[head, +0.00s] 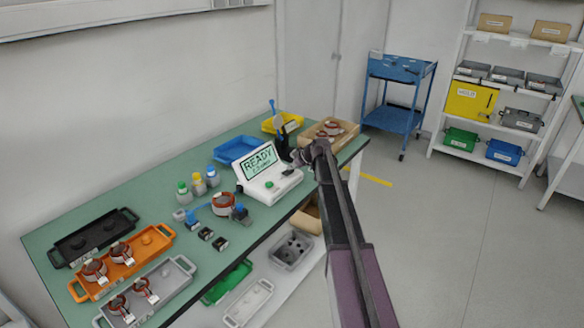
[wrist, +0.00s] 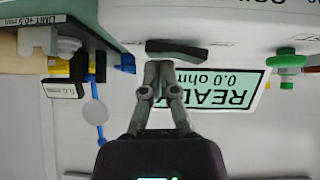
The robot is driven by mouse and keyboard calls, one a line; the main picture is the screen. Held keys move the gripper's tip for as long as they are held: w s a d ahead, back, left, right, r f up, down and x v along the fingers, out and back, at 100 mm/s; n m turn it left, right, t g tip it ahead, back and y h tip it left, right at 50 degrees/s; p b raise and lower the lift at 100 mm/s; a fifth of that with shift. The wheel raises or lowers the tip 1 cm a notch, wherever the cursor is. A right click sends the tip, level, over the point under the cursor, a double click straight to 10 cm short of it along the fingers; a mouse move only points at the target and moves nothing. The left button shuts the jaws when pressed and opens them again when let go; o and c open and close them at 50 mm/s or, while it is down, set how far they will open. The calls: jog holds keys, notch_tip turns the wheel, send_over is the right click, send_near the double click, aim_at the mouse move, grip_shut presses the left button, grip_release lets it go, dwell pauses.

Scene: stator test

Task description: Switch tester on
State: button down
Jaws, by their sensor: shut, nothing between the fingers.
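The tester (head: 262,192) is a white box on the green bench with a tilted screen (head: 258,160). The screen is lit and reads READY; in the wrist view the screen (wrist: 225,90) appears upside down with 0.0 ohm. A dark switch (wrist: 178,49) is on the tester, with a green button (wrist: 287,83) to its right in the wrist view. My gripper (wrist: 158,66) is shut and empty, its fingertips close to the left part of the switch. I cannot tell if they touch it. In the head view my gripper (head: 298,158) is at the tester's right side.
A wooden tray (head: 345,137) with copper-wound parts and a yellow bin (head: 270,125) stand behind the tester. A blue bin (head: 235,150), small bottles and a stator (head: 222,204) are to its left. Black, orange and grey trays fill the bench's near left end.

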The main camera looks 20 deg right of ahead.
aim_at(291, 172)
jog(key=shift+s+r, duration=0.1)
jog(key=shift+s, duration=0.05)
jog(key=shift+s+a+r+p, duration=0.2)
jog(key=shift+s+a+p, duration=0.1)
jog(key=shift+p, duration=0.05)
dwell(0.4)
jog(key=shift+r, duration=0.1)
notch_tip(291, 172, up, 4)
jog(key=p, duration=0.4)
jog(key=shift+w+d, duration=0.15)
jog(key=shift+d+r+p, duration=0.1)
jog(key=shift+r+p, duration=0.2)
jog(key=shift+p, duration=0.1)
jog(key=d+p+v, duration=0.1)
jog(key=p+v, duration=0.5)
jog(key=v, duration=0.3)
jog(key=shift+d, duration=0.15)
jog(key=shift+f, duration=0.15)
